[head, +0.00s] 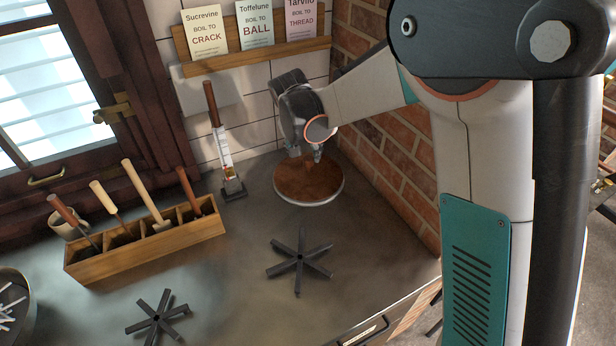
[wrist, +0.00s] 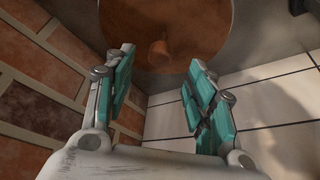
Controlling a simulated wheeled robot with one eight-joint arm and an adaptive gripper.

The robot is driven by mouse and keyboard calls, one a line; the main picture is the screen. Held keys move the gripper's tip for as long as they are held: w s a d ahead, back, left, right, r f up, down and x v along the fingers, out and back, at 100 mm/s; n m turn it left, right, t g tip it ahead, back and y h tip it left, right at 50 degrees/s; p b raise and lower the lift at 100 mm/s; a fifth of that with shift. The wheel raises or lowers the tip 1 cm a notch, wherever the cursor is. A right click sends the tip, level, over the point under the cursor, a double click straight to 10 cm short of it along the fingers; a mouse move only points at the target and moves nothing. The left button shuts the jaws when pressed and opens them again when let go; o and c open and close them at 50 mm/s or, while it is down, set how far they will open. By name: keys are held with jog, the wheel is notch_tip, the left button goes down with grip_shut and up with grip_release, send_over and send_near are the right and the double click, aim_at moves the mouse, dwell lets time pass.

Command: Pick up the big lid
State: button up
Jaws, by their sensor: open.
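The big lid (head: 309,186) is a round brown wooden disc with a pale metal rim. It lies on the dark counter in the corner by the brick wall. In the wrist view the lid (wrist: 190,25) fills the top middle, with a small brown knob (wrist: 160,52) standing out from it. My gripper (head: 309,156) is over the back part of the lid in the head view. In the wrist view my gripper (wrist: 157,62) is open, with one teal-padded finger on each side of the knob and gaps visible. I cannot tell how high the fingertips are above the lid.
A brick wall (head: 385,140) stands close on the right of the lid, and a tiled wall (head: 255,115) behind. A thermometer on a stand (head: 226,160) is to the left. A wooden tool box (head: 150,240) and two black star-shaped trivets (head: 299,262) are on the counter.

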aim_at(308, 159)
jog(key=shift+b+x, duration=1.15)
jog(key=shift+x, duration=2)
jog(key=shift+w+r, duration=0.15)
grip_shut()
